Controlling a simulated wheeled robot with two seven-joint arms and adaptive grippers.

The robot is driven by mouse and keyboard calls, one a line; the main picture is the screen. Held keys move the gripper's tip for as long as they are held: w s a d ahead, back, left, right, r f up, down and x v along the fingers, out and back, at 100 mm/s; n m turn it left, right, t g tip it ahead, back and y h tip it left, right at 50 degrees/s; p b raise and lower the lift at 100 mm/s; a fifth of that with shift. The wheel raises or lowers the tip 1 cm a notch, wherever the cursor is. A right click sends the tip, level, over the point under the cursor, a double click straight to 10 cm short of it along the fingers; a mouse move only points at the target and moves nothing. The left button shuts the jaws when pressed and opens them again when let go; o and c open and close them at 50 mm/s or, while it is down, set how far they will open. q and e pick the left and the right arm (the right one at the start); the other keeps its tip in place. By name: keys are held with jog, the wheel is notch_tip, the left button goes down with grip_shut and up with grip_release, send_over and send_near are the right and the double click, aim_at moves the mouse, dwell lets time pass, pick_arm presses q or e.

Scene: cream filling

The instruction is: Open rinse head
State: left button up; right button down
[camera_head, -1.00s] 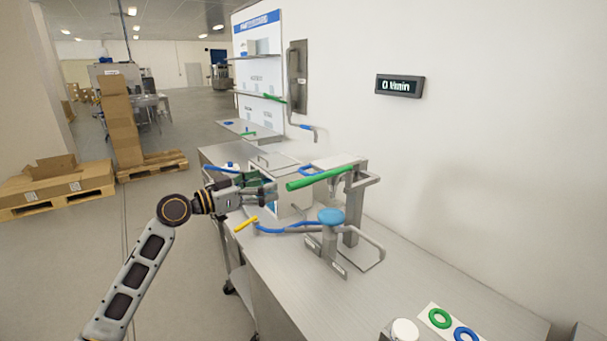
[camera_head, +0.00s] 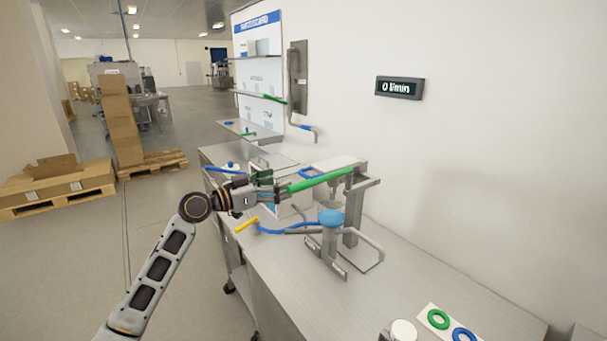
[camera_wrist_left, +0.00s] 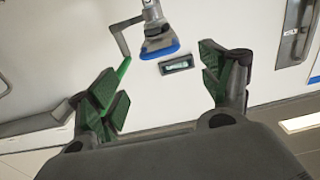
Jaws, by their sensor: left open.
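A metal stand (camera_head: 352,215) on the bench carries a green lever (camera_head: 322,181) that slants up to the right. A round blue-topped head (camera_head: 331,216) sits below it; I cannot tell for sure which part is the rinse head. My left gripper (camera_head: 278,189) is at the lower left end of the green lever. In the left wrist view the gripper (camera_wrist_left: 165,88) is open, its green-padded fingers wide apart. A piece of green lever (camera_wrist_left: 124,68) shows beside the left finger, and a grey head with a blue rim (camera_wrist_left: 158,48) shows beyond the fingers. Contact is unclear.
A yellow-tipped handle (camera_head: 246,224) with a blue hose lies left of the stand. A wall display (camera_head: 400,87) reads 0 l/min. Green and blue rings (camera_head: 440,318) lie on a card at the bench's front right. The middle of the bench (camera_head: 300,290) is clear.

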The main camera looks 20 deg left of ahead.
aim_at(302, 174)
pick_arm(q)
jog(key=p+x, duration=0.1)
jog(key=x, duration=0.3)
jog(key=shift+d+r, duration=0.1)
jog(key=p+x, duration=0.1)
jog(key=x, duration=0.2)
jog(key=shift+x, duration=1.2)
pick_arm(e)
jog(key=shift+s+a+r, duration=0.2)
jog(key=shift+r, duration=0.5)
jog(key=shift+s+a+r, duration=0.15)
jog(key=shift+a+r, duration=0.05)
jog(key=shift+r, duration=0.45)
pick_arm(q)
jog(key=c, duration=1.3)
jog(key=shift+c, duration=0.2)
pick_arm(e)
jog(key=shift+a, duration=0.6)
pick_arm(q)
jog(key=shift+r, duration=0.1)
